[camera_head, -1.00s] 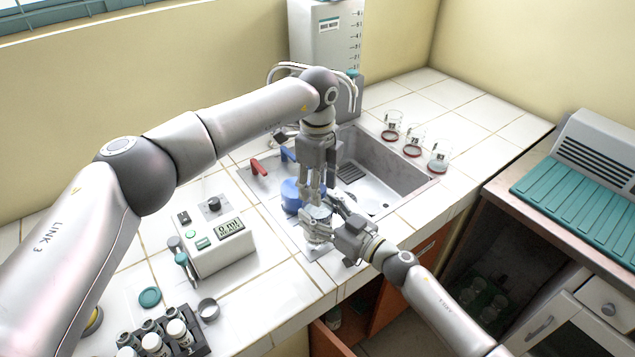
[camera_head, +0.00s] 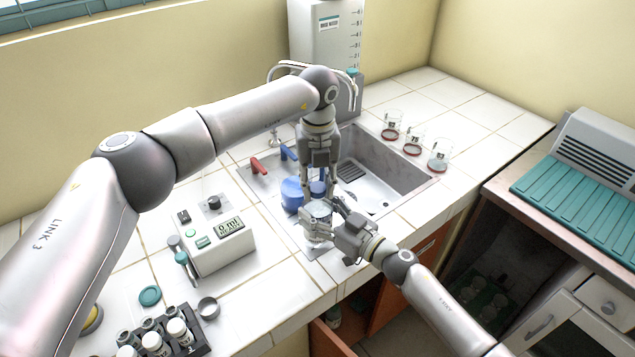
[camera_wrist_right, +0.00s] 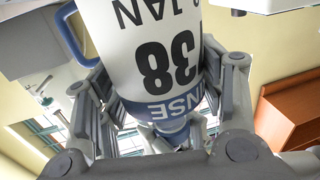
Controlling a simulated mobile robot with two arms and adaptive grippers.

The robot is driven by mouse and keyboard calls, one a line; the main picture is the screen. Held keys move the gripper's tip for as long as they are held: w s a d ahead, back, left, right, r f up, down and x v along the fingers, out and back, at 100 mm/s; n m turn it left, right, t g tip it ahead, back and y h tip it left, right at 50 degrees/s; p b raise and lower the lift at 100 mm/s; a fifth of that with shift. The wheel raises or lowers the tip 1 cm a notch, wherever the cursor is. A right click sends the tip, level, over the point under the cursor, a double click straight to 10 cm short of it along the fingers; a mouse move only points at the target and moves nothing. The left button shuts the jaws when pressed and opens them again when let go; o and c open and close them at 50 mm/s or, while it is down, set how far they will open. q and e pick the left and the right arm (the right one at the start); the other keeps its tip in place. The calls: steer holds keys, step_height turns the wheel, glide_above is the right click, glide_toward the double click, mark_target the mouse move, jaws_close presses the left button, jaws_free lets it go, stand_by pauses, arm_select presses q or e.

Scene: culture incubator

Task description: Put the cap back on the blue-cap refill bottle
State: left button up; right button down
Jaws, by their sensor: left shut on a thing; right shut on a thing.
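The refill bottle (camera_wrist_right: 165,50) is white with a blue band and dark print, and it fills the right wrist view. My right gripper (camera_head: 322,228) is shut around it over the counter by the sink; it is partly hidden by the fingers in the head view. My left gripper (camera_head: 318,192) points down directly above the bottle, shut on the blue cap (camera_head: 318,187), which shows between its fingers. The cap is at the bottle's top; I cannot tell whether it is seated on the mouth or slightly apart.
The sink (camera_head: 375,165) lies behind, with red (camera_head: 258,167) and blue tap handles. A white meter box (camera_head: 215,245) and a vial rack (camera_head: 165,340) are at left. Glass beakers (camera_head: 438,158) stand at right.

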arm_select(q)
steer(key=m, duration=0.6)
steer(key=shift+m, duration=0.3)
steer(key=m, duration=1.8)
steer(key=o, duration=1.2)
step_height(320, 180, up, 12)
steer(key=shift+f, duration=0.1)
